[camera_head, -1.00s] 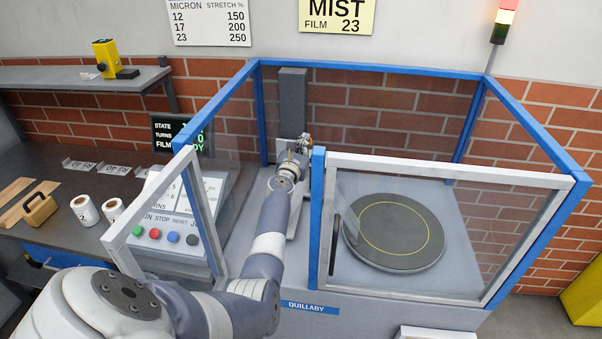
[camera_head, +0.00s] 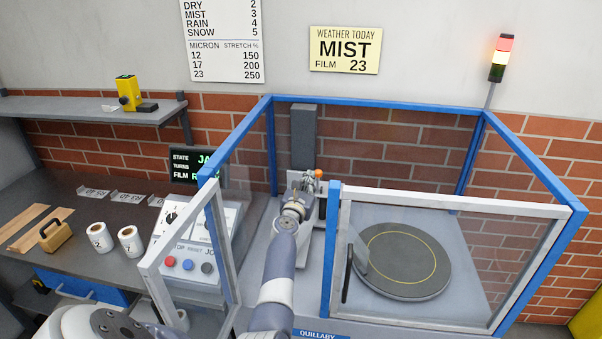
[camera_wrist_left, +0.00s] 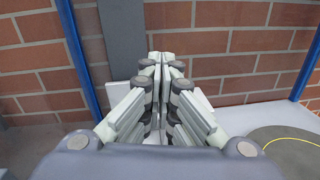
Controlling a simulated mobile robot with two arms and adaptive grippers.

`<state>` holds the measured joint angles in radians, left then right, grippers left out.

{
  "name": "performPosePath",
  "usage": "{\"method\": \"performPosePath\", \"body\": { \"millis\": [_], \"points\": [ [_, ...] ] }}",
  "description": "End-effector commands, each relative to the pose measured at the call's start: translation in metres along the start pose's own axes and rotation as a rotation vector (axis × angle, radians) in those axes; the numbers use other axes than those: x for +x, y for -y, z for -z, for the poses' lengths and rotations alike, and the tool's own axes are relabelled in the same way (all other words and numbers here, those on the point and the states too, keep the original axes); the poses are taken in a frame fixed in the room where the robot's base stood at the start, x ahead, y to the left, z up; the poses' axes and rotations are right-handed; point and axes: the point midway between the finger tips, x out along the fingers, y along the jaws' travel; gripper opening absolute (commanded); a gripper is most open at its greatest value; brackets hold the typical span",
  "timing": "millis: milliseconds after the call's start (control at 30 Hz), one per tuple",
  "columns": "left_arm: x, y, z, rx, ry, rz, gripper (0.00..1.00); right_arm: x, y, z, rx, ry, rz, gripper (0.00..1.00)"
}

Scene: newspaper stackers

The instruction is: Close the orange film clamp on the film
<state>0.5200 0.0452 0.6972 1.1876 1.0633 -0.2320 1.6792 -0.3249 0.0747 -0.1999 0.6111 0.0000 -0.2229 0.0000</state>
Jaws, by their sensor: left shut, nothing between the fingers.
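An orange knob (camera_head: 319,173), which looks like part of the film clamp, shows at the carriage by the grey mast inside the blue-framed enclosure. The rest of the clamp and any film there are too small or hidden to tell. My left gripper (camera_head: 304,187) reaches into the enclosure in front of the mast, just left of and below the knob in the head view. In the left wrist view its fingers (camera_wrist_left: 161,57) are together and empty. They hide what lies straight ahead, and no orange part shows there. My right gripper is not in view.
A round dark turntable (camera_head: 403,260) sits empty on the right, behind a glazed door (camera_head: 455,205). A white-framed glazed panel (camera_head: 190,260) stands left of my arm, by the control panel (camera_head: 188,262). A bench (camera_head: 75,207) with two rolls (camera_head: 131,241) is further left.

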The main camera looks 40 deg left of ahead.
Motion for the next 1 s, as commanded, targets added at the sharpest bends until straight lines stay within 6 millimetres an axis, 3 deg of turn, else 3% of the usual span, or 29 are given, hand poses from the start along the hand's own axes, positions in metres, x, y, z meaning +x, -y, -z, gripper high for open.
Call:
{"method": "performPosePath", "body": {
  "millis": [100,333,700,1000],
  "points": [
    [-0.015,-0.003,-0.021,-0.002,0.003,-0.002,0.0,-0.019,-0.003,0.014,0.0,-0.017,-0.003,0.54],
    [-0.039,-0.006,-0.04,-0.002,0.003,-0.001,0.0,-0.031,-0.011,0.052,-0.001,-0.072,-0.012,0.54],
    [-0.052,-0.008,-0.049,0.0,0.0,-0.001,0.0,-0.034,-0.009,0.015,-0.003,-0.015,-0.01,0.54],
    [-0.051,-0.008,-0.049,0.0,0.001,-0.001,0.0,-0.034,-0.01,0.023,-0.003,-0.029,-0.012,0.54]
  ]
}}
